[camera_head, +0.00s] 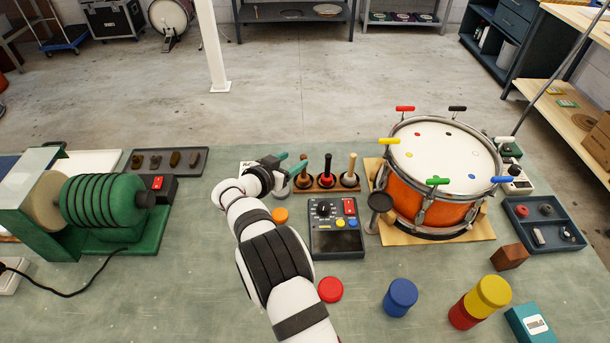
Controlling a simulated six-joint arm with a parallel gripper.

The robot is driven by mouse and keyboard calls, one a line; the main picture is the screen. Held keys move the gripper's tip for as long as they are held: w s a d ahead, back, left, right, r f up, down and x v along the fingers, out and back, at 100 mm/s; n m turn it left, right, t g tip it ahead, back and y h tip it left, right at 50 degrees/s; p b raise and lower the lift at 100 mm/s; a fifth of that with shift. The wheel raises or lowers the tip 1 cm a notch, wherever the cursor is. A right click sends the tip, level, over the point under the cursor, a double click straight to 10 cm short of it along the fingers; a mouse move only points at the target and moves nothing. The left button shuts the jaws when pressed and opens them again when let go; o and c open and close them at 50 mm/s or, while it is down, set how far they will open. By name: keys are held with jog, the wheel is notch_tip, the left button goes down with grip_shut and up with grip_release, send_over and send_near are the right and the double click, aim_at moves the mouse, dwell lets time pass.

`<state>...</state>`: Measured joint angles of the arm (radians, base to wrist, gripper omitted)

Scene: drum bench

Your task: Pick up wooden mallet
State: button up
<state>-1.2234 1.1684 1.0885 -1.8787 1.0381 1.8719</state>
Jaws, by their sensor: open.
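The middle one has a dark handle with a red part (327,165). The left one (303,180) is partly covered by my gripper. My gripper (291,162) has two green fingers, spread apart with nothing seen between them. It is at the rack's left end, left of the pale handle. I cannot tell its height above the rack.
A control box (337,228) stands in front of the rack. An orange drum (419,195) on a wooden board is to the right. A green machine (102,200) is at left. Red (331,289), blue (400,297) and yellow (488,292) cylinders stand nearer. The bench between machine and arm is mostly clear.

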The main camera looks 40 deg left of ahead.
aim_at(302, 158)
jog(key=x, duration=0.5)
jog(key=shift+w+d+f, duration=0.25)
jog(key=shift+w+d, duration=0.05)
jog(key=shift+w, duration=0.05)
grip_shut()
dwell(0.9)
